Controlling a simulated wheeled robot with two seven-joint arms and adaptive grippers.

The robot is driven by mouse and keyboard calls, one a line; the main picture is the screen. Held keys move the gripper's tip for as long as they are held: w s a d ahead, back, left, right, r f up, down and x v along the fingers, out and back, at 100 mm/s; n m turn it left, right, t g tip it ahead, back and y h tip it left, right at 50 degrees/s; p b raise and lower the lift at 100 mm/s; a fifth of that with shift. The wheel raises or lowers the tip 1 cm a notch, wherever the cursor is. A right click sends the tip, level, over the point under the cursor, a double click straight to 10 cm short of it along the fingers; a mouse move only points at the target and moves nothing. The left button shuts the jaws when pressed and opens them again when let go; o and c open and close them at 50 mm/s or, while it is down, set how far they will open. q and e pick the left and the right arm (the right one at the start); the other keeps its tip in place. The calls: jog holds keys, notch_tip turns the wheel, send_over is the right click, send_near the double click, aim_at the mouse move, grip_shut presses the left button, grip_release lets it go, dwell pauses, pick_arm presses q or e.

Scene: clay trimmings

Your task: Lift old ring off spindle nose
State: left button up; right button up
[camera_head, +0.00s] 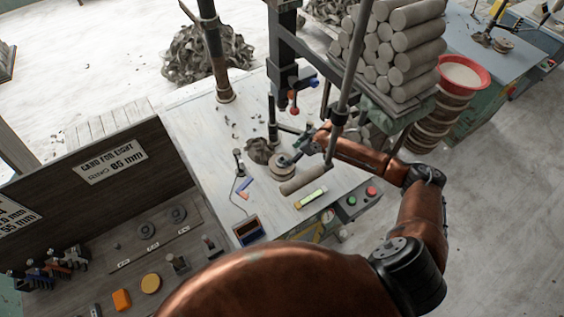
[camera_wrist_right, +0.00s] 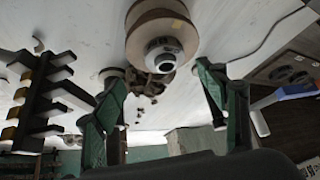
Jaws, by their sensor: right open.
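The spindle nose (camera_wrist_right: 162,50) shows in the right wrist view as a grey round piece with a pale rim and dark bore, in front of a tan disc (camera_wrist_right: 150,18). I cannot tell the old ring's edge from the nose. In the head view the round spindle assembly (camera_head: 282,167) stands on the pale bench. My right gripper (camera_head: 297,149) is right beside it, partly covering its far right side. In the wrist view its green fingers (camera_wrist_right: 160,80) are spread, with nothing between the tips; the nose lies ahead. My left gripper is out of view.
A clay roll (camera_head: 303,180) lies just in front of the spindle. A vertical post (camera_head: 350,65) and stacked clay rolls (camera_head: 405,45) crowd the right arm. Clay scraps (camera_head: 208,55) lie behind.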

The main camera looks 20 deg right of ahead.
aim_at(284, 159)
jog(key=x, duration=0.2)
jog(key=p+x, duration=0.1)
jog(key=x, duration=0.4)
jog(key=shift+s+a, duration=0.3)
jog(key=shift+c, duration=0.4)
jog(key=shift+r, duration=0.1)
jog(key=c, duration=1.5)
